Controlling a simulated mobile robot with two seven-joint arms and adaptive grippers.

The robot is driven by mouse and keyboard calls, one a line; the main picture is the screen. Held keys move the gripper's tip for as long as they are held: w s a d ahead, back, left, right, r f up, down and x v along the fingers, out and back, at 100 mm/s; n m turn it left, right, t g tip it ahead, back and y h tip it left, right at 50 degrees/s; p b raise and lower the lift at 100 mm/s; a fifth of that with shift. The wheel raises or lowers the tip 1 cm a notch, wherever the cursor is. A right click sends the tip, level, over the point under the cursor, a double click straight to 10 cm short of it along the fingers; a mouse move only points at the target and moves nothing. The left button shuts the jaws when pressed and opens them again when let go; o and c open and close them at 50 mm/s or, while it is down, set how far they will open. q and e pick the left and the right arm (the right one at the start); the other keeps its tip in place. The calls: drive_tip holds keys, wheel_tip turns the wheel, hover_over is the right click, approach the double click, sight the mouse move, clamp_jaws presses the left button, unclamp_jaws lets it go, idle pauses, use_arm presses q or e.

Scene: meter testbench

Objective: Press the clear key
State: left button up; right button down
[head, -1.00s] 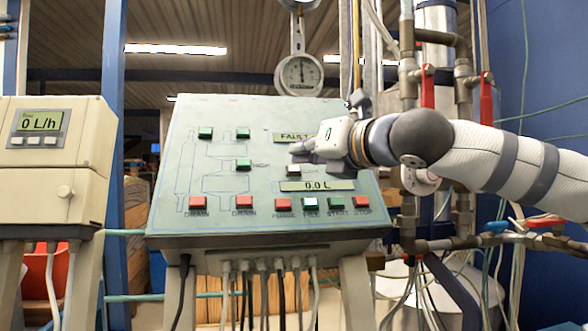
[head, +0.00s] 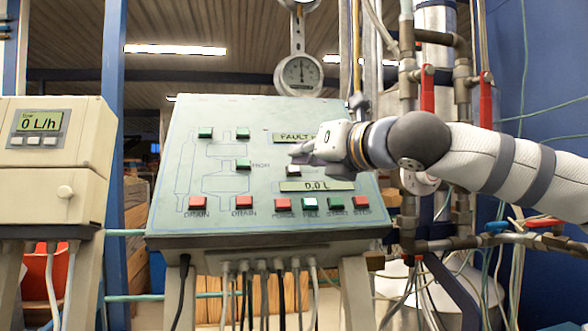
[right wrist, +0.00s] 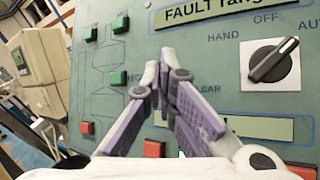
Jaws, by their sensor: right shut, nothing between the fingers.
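In the right wrist view the closed purple-and-grey fingers (right wrist: 163,70) point at the panel, left of the partly covered label "CLEAR". The key itself is hidden behind the fingers there. My left gripper is not in view.
A selector knob (right wrist: 273,62) marked HAND, OFF and AUTO is right of the fingers. A "FAULT" display (head: 292,137) is above. Green keys and a lower row of red, green and white keys (head: 310,203) surround the area. Pipes with red valve handles (head: 427,90) stand behind my arm.

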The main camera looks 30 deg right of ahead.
drive_tip(key=shift+w+f, duration=0.15)
drive_tip(key=shift+w, duration=0.05)
drive_tip(key=shift+w+d+f, duration=0.1)
drive_tip(key=shift+w+f, duration=0.15)
drive_tip(key=shift+f, duration=0.05)
idle(0.7)
drive_tip(key=shift+s+r+p, duration=0.3)
drive_tip(key=shift+s+r, duration=0.3)
drive_tip(key=shift+r, duration=0.1)
drive_tip(key=shift+f, duration=0.1)
drive_tip(key=shift+s+a+r, duration=0.35)
drive_tip(key=shift+s+r, duration=0.5)
drive_tip(key=shift+s, duration=0.05)
drive_tip(key=shift+s+a+r, duration=0.3)
drive_tip(key=shift+s+r, duration=0.5)
drive_tip(key=shift+s, duration=0.1)
